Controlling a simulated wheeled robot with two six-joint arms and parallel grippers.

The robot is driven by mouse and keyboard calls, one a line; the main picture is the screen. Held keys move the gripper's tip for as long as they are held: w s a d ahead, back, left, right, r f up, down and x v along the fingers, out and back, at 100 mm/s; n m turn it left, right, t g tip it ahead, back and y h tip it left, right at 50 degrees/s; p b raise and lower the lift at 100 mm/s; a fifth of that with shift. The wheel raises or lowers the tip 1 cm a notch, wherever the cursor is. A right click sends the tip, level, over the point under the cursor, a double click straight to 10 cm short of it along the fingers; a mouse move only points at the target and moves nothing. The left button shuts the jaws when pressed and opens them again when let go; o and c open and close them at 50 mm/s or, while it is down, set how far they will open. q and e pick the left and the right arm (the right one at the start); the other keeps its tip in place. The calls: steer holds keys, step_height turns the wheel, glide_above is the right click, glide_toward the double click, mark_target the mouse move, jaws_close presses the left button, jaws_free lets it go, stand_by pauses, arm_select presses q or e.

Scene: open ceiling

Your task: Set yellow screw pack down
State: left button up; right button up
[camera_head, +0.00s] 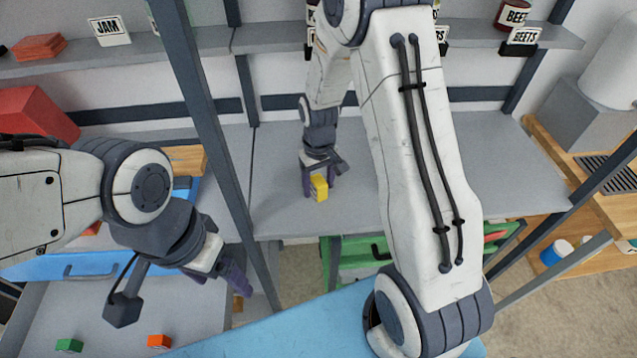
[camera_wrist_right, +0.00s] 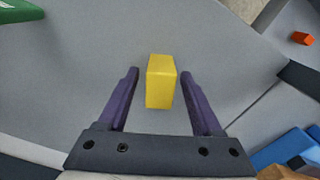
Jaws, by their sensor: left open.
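The yellow screw pack (camera_head: 319,188) is a small yellow block on the grey shelf surface, just below the middle shelf frame. My right gripper (camera_head: 320,182) is over it, with one finger on each side. In the right wrist view the pack (camera_wrist_right: 160,82) stands between the two purple fingers (camera_wrist_right: 160,80), with a visible gap on both sides, so the gripper is open. The pack appears to rest on the shelf; its underside is hidden. My left gripper (camera_head: 233,276) is open and empty, lower left, away from the pack.
Grey uprights (camera_head: 215,130) stand left of the right gripper. Green (camera_head: 69,345) and orange (camera_head: 159,341) blocks lie lower left. A red box (camera_head: 38,112) is at left.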

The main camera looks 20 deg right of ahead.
mark_target(319, 181)
step_height(319, 181, up, 12)
steer(key=s+a+r+n, duration=0.3)
steer(key=s+a+r, duration=0.1)
steer(key=s+a, duration=0.5)
steer(key=s+a+n+y, duration=0.1)
steer(key=s+a+n, duration=0.2)
steer(key=s, duration=1.1)
steer(key=a, duration=0.2)
steer(key=shift+s+a+r, duration=0.2)
steer(key=shift+s+a, duration=0.15)
